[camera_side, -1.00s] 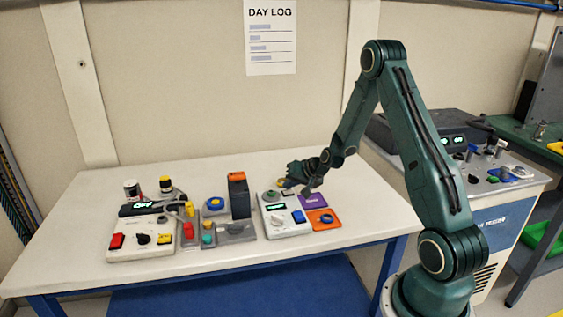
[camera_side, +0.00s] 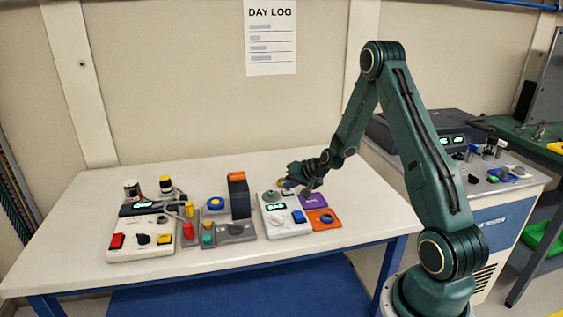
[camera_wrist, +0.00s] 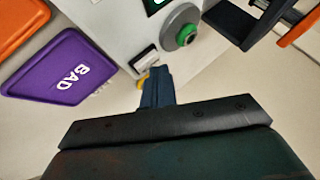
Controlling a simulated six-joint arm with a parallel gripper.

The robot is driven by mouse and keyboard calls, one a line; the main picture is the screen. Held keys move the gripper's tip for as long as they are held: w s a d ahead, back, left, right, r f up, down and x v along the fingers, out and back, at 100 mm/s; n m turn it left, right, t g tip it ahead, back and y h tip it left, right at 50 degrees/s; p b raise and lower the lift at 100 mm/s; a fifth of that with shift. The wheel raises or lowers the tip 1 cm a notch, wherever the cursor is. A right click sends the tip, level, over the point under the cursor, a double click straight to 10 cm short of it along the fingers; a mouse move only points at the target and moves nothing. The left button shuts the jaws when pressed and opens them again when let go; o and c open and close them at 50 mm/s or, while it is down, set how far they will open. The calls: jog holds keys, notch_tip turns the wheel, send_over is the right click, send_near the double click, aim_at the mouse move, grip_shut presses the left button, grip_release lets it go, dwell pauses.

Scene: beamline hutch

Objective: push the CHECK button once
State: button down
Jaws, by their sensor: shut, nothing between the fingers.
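A white control box (camera_side: 293,230) stands at the right of the table. It carries a lit green display (camera_side: 276,206), a blue button (camera_side: 298,216) and a green-topped round control (camera_wrist: 186,36) at its back edge. A small pale key or plate (camera_wrist: 145,60) sits beside the green-topped control. I cannot read the word CHECK on any control. My gripper (camera_side: 284,184) is shut and empty at the box's back edge. In the wrist view its fingertips (camera_wrist: 155,72) lie just short of the pale key; whether they touch it I cannot tell.
A purple tray marked BAD (camera_wrist: 62,68) and an orange tray (camera_side: 333,223) lie right of the box in the side view. A tall dark device (camera_side: 239,195) stands left of it. Another white control box (camera_side: 128,245) is at the far left. The table front is clear.

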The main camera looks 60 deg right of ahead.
aim_at(290, 192)
jog(key=shift+r, duration=0.75)
jog(key=shift+r, duration=0.15)
jog(key=shift+r, duration=2.35)
